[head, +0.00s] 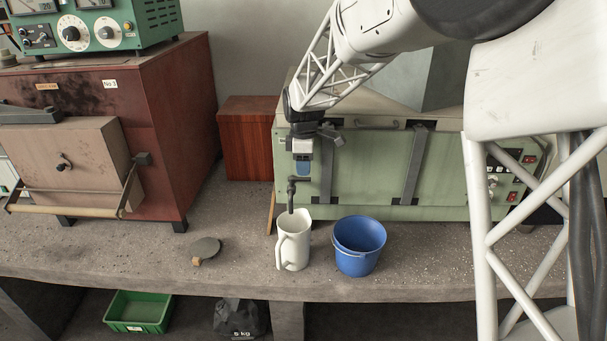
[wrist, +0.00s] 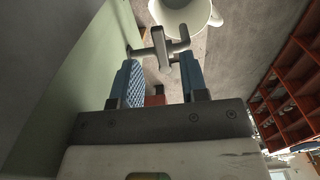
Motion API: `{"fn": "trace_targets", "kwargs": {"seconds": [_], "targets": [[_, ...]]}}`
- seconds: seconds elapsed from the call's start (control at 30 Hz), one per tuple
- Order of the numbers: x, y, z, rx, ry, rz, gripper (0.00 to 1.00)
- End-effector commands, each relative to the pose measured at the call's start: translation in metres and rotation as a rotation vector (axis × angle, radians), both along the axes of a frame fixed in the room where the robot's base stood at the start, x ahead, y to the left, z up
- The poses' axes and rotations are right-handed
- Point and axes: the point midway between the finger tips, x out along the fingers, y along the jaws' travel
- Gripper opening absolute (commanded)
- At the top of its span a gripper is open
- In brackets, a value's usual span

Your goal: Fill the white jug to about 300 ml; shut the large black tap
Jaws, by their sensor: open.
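The white jug (head: 293,247) stands upright on the bench under the large black tap (head: 291,190). The tap's spout points down at the jug's mouth, and I cannot make out any water or the level inside. My gripper (head: 303,172) points down just above the tap, with its blue finger pads apart. In the wrist view my gripper (wrist: 160,76) is open and empty. There the tap (wrist: 162,45) shows just past the fingertips, roughly in line with the gap. I cannot tell whether they touch. The jug (wrist: 187,16) shows partly beyond the tap.
A blue bucket (head: 359,248) stands right of the jug. A green machine (head: 370,165) is behind. The bench's front edge is close to the jug.

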Motion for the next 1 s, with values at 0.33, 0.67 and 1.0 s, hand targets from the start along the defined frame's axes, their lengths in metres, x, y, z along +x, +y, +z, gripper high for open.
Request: {"fn": "trace_targets", "kwargs": {"seconds": [0.33, 0.67, 1.0], "targets": [[0.0, 0.0, -0.031, 0.0, 0.001, 0.0, 0.4], [0.0, 0.0, -0.034, 0.0, 0.0, 0.0, 0.4], [0.0, 0.0, -0.034, 0.0, 0.0, 0.0, 0.0]]}}
